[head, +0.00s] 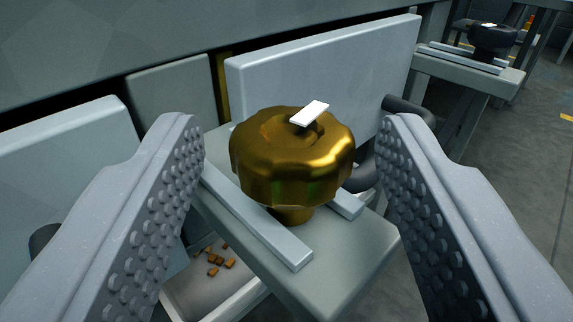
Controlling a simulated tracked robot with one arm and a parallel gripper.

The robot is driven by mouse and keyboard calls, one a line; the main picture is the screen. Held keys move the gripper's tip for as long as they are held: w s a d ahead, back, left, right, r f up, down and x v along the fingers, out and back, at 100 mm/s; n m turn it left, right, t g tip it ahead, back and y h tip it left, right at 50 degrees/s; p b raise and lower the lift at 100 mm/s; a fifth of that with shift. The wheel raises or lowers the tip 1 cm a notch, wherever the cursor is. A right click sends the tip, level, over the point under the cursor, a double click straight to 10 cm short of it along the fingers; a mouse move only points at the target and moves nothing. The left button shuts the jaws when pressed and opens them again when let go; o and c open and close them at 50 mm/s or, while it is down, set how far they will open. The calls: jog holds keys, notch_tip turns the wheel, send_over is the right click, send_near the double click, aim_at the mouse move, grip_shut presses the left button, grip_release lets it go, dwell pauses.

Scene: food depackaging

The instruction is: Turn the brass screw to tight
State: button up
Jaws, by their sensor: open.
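The brass screw (290,160) is a round, lobed golden knob in the middle of the head view. It stands on a short stem above a grey plate (345,250). A white rectangular mark (310,113) lies on its top, slanting up to the right. My gripper (293,145) is open, with one studded jaw to the left of the screw and one to the right. Gaps show between the screw and both jaws, so neither appears to touch it.
Two light rails (262,222) flank the stem. A pale upright panel (330,65) stands close behind the screw, with a dark handle (408,112) at its right. A tray (205,290) with several brown cubes lies below left. A dark knob (492,40) stands on another plate, far right.

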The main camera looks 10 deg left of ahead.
jog(key=s+d+p, duration=0.1)
jog(key=s, duration=1.1)
jog(key=shift+p, duration=0.35)
jog(key=shift+r, duration=0.1)
